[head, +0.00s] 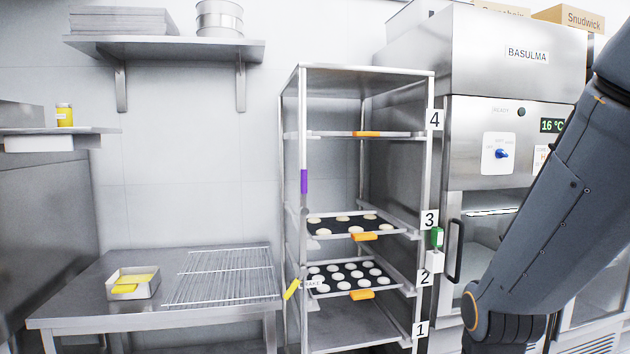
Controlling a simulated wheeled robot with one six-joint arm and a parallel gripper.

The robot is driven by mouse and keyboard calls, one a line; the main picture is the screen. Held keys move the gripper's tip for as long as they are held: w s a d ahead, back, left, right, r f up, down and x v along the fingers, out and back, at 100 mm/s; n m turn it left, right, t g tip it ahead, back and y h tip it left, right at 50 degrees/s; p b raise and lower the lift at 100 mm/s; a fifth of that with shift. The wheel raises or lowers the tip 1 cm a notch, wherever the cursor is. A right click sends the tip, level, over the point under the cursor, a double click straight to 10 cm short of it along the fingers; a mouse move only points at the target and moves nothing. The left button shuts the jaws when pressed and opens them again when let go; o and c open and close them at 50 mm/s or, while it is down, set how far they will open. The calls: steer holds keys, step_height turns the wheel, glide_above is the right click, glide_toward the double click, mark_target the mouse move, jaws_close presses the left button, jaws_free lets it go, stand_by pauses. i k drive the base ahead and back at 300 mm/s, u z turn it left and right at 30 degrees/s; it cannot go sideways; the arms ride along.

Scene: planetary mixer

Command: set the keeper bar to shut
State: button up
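A tall metal tray rack (365,71) stands in the middle of the head view. A purple grip (304,181) sits on an upright bar at the rack's front left; this looks like the keeper bar. The bar stands upright at the left side, and the fronts of the trays to its right are uncovered. I cannot tell how the bar is hinged. My gripper is outside the picture; only my dark arm shows at the right, apart from the rack.
Trays with orange tabs, two bearing round pieces, sit in the rack. A yellow lever (291,288) by a partly hidden label is low at its left. A steel table (90,303) with a wire grid (222,276) stands left. A steel cabinet (470,60) stands right, partly behind my arm.

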mark_target(304, 211)
steer(key=k, duration=0.6)
steer(key=i, duration=0.45)
steer(key=u, duration=0.6)
steer(key=i, duration=0.55)
steer(key=u, duration=0.55)
